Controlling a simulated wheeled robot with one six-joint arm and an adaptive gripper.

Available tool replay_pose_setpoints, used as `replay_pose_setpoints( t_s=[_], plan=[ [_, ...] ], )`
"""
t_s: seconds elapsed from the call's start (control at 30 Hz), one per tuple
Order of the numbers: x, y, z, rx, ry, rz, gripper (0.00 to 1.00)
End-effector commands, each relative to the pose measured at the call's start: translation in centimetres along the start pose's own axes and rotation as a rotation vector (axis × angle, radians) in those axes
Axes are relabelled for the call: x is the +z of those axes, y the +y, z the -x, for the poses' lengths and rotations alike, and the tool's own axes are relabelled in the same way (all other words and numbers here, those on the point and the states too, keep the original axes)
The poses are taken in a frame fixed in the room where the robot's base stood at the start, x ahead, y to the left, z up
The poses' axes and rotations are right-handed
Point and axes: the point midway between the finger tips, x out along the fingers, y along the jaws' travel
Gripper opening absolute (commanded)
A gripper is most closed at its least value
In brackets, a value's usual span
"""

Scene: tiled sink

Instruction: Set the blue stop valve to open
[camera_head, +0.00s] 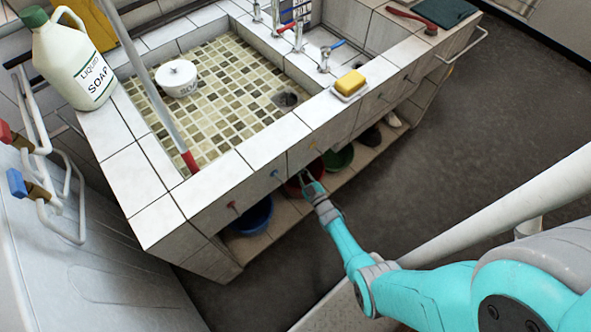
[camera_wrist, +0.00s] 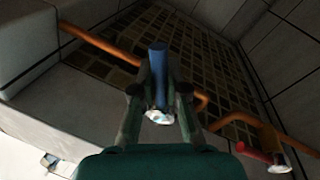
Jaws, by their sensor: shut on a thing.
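The blue stop valve (camera_wrist: 158,62) has a blue bar handle and shows in the wrist view, between my gripper's fingers. Its handle points up in the picture and crosses the line of a copper pipe (camera_wrist: 95,41) at an angle. A pale metal end shows below it, between the fingers. My gripper (camera_wrist: 160,92) is shut on the blue handle. In the head view my gripper (camera_head: 306,180) is at the front of the tiled sink unit, under its edge, and I cannot make out the held valve there.
A red-handled valve (camera_wrist: 253,152) on copper pipe is at the lower right of the wrist view. Below the sink counter stand a blue basin (camera_head: 250,217) and a green one (camera_head: 339,158). A soap jug (camera_head: 75,65) and a yellow sponge (camera_head: 350,82) are on top.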

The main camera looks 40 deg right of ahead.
Motion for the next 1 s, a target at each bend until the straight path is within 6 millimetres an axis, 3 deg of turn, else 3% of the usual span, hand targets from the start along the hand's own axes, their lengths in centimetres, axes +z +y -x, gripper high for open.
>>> replay_pose_setpoints(
  t_s=[1.0],
  plan=[
    [-1.7,3.4,-0.7,-0.001,0.181,0.903,0.00]
  ],
)
